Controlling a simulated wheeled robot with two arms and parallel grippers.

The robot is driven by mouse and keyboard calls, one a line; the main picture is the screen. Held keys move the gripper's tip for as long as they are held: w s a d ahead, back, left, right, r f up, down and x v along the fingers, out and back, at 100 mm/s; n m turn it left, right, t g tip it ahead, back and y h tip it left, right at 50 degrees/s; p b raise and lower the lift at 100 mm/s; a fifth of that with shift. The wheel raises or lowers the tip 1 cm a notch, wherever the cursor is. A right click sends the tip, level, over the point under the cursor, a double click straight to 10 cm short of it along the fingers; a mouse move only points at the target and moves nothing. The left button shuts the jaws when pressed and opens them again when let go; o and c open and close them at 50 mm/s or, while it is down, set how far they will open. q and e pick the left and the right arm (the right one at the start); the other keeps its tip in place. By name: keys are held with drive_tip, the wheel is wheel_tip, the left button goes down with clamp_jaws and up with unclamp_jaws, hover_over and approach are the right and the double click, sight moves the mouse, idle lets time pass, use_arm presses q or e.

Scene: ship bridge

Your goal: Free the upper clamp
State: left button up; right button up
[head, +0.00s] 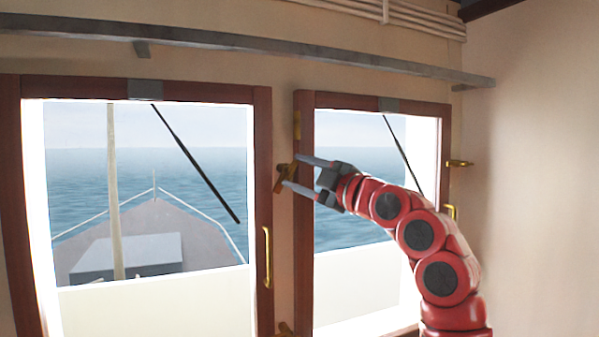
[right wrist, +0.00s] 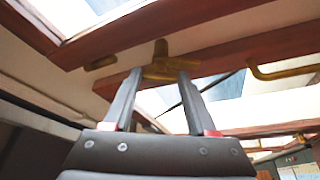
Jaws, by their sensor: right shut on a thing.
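The upper brass clamp (head: 289,172) sits on the post between the two windows, beside the upper right part of the left window's frame. My right gripper (head: 294,171) reaches it from the right and is shut on it, one finger above and one below. In the right wrist view the brass clamp (right wrist: 162,71) lies between the fingertips (right wrist: 158,76), against the red-brown wood. The fingers hide part of it. A lower brass clamp (head: 285,329) shows at the bottom of the same post. My left gripper is not in view.
The left window (head: 262,150) has a brass handle (head: 267,257) below the clamp. The right window (head: 304,250) stands behind my right arm, with another brass clamp (head: 460,163) at its right. A grey rail (head: 300,55) runs above both windows.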

drive_tip(key=shift+r+n+g+h+p, duration=0.15)
drive_tip(key=shift+n+g+p, duration=0.3)
drive_tip(key=shift+n+p, duration=0.75)
drive_tip(key=shift+r+n+g+h+p, duration=0.1)
drive_tip(key=shift+n+g+h+p, duration=0.3)
drive_tip(key=shift+n, duration=1.2)
drive_tip(key=shift+f+p, duration=0.1)
drive_tip(key=shift+p, duration=0.2)
drive_tip(key=o, duration=1.4)
drive_tip(key=shift+c, duration=0.2)
